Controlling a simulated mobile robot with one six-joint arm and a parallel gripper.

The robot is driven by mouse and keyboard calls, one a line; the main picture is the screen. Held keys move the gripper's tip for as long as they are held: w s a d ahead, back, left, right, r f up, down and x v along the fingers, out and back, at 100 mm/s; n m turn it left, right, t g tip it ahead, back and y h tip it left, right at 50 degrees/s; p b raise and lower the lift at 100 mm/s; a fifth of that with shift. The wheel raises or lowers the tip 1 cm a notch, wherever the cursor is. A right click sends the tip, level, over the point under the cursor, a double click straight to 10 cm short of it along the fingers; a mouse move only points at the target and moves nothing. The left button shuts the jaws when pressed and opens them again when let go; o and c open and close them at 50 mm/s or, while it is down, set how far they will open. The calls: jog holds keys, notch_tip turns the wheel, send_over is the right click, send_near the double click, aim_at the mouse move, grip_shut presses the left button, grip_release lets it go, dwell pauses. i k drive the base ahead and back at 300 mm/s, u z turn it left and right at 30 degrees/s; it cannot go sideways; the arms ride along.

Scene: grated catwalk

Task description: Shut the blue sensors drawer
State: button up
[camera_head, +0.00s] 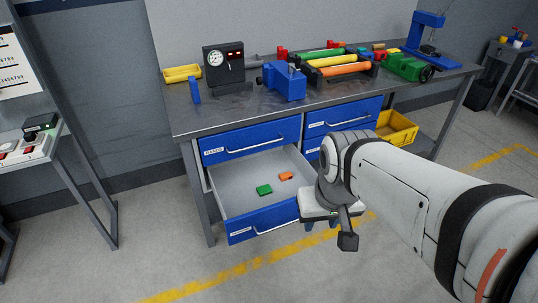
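A blue-fronted drawer (270,217) at the lower left of the workbench is pulled far out. Its front has a silver bar handle (275,228) and a small label that is too small for me to read surely. Its grey tray holds a green block (264,190) and an orange piece (286,176). My gripper (332,228) is at the right end of the open drawer's front, pointing down. My wrist hides that end of the drawer, and I cannot tell whether they touch. The fingers are mostly hidden, so their opening does not show.
Above it, a closed blue drawer (250,139) sits under the grey bench top (225,112). Another closed drawer (342,115) is to its right. A yellow crate (398,129) stands at the right under the bench. The floor left of the open drawer is clear.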

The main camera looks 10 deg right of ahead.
aim_at(247, 214)
jog(key=i, duration=0.85)
jog(key=z, duration=0.05)
jog(key=k, duration=1.3)
jog(key=u, duration=0.5)
jog(key=i, duration=1)
jog(key=u, duration=0.05)
